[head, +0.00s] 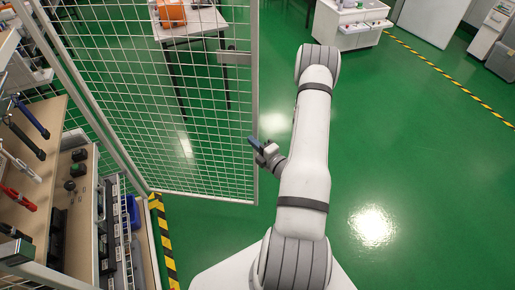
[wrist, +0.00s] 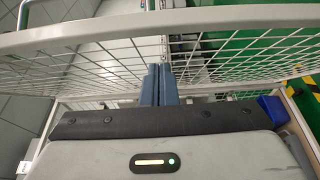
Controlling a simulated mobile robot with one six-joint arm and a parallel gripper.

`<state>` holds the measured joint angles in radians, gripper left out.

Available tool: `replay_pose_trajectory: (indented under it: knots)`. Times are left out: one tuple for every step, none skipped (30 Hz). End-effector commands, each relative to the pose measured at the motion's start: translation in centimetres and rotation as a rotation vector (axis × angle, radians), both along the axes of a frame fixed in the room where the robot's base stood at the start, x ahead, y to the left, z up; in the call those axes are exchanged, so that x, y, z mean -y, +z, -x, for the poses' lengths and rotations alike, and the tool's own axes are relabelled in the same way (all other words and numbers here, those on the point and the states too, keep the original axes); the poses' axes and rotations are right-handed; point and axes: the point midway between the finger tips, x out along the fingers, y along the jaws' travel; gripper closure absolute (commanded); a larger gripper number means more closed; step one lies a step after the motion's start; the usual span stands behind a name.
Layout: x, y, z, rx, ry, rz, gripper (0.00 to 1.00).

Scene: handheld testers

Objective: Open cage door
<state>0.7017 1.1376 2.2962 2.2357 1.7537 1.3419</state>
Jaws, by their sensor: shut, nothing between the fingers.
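The cage door (head: 253,100) is a white mesh panel in a pale frame, in the left half of the head view. It stands out at an angle from the striped floor line, leaving a gap on its near side. A metal latch plate (head: 235,57) sits on its free edge. My gripper (head: 253,142) is shut and empty beside that free edge, below the latch; I cannot tell whether it touches. In the wrist view, the blue fingers (wrist: 158,85) are together, under a pale frame bar (wrist: 150,27) with mesh (wrist: 90,68) behind them.
A shelf (head: 75,215) with tools stands at the left, next to a yellow-black floor strip (head: 166,245). A table (head: 190,30) with an orange case (head: 171,13) is behind the mesh. A white cabinet (head: 350,25) stands at the back. The green floor (head: 420,160) on the right is clear.

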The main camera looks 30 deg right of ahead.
Motion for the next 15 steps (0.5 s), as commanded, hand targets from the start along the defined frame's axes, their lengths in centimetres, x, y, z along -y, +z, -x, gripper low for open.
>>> replay_pose_trajectory:
  knots:
    - [-0.4, 0.3, -1.1, 0.002, 0.006, 0.001, 1.00]
    - [-0.5, 0.3, -1.8, 0.002, 0.005, 0.002, 1.00]
    - [-0.6, 0.3, -2.6, 0.002, 0.006, 0.002, 1.00]
    - [-0.7, 0.3, -3.1, 0.003, 0.004, 0.001, 1.00]
    - [-0.8, 0.3, -3.7, 0.003, 0.004, 0.001, 1.00]
    - [-0.1, 0.3, -4.2, 0.002, 0.000, 0.002, 1.00]
    - [0.2, 0.3, -4.5, 0.002, -0.001, 0.002, 1.00]
    - [0.5, 0.3, -4.8, 0.003, -0.001, 0.001, 1.00]
    - [0.8, 0.2, -5.3, 0.002, -0.001, 0.002, 1.00]
    - [0.9, 0.2, -5.5, 0.001, -0.001, 0.001, 1.00]
    - [1.1, 0.2, -5.8, 0.002, -0.001, 0.000, 1.00]
    - [1.3, 0.2, -6.0, 0.002, -0.001, 0.000, 1.00]
    - [1.4, 0.1, -6.2, 0.002, -0.001, 0.000, 1.00]
    - [1.5, 0.1, -6.3, 0.002, -0.001, 0.000, 1.00]
    - [1.6, 0.1, -6.4, 0.002, -0.001, 0.000, 1.00]
